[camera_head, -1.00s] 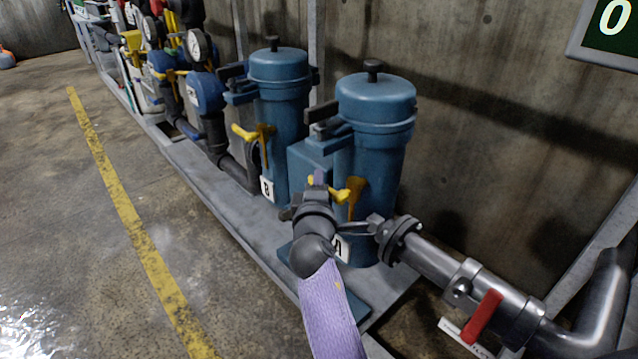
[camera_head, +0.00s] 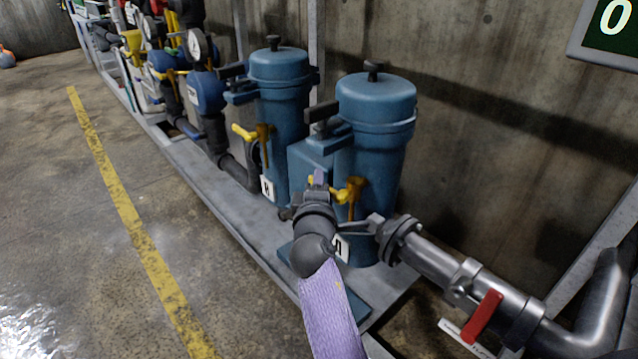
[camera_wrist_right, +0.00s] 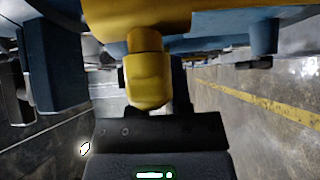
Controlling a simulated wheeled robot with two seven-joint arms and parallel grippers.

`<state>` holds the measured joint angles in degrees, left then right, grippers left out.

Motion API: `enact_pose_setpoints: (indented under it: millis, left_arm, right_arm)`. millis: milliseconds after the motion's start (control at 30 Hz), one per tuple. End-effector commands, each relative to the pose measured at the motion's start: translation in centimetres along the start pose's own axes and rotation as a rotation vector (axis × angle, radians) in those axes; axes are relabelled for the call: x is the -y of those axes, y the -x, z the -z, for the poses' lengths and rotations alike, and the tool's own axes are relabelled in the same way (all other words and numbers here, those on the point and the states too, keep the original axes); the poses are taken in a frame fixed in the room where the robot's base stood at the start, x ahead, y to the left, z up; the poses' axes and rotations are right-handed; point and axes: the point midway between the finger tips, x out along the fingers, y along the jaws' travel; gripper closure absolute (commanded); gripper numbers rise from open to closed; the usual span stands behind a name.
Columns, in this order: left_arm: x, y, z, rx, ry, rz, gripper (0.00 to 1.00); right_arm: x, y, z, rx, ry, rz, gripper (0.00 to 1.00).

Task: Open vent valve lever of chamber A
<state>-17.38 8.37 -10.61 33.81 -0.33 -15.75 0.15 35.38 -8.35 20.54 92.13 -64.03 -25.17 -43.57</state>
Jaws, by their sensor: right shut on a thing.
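Chamber A is the nearer blue cylinder (camera_head: 375,105) with a black knob on its lid; its white label (camera_head: 341,247) is partly hidden by my wrist. Its yellow vent valve lever (camera_head: 341,195) sits on the front, beside an orange-yellow funnel (camera_head: 355,188). My right gripper (camera_head: 318,184) is at this lever, shut on it, and covers part of it. In the right wrist view the yellow lever (camera_wrist_right: 148,80) points down toward the gripper (camera_wrist_right: 150,112), in the middle of the picture. My left gripper is not in view.
Chamber B (camera_head: 278,95), a like blue cylinder with its own yellow lever (camera_head: 243,132), stands just behind to the left. A grey pipe (camera_head: 430,258) with a red handle (camera_head: 482,316) lies to the right. The floor left of the skid is clear.

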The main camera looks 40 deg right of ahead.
Motion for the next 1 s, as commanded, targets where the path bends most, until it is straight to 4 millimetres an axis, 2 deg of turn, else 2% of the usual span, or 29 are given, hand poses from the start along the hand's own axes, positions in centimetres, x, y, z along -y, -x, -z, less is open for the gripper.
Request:
enact_pose_setpoints:
  millis: [367, 533, 667, 1000]
  left_arm:
    - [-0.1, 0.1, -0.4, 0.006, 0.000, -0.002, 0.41]
    - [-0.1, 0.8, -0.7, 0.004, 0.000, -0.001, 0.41]
    - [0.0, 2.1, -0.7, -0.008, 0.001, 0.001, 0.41]
    - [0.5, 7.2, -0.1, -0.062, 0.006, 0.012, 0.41]
  right_arm:
    - [0.1, 0.0, 0.0, 0.001, 0.001, 0.005, 1.00]
    - [0.0, 0.0, -0.1, 0.001, 0.021, 0.025, 1.00]
    - [-0.1, 0.0, -0.1, 0.002, 0.063, 0.067, 1.00]
    - [0.9, 0.3, -0.4, 0.003, 0.269, 0.270, 1.00]
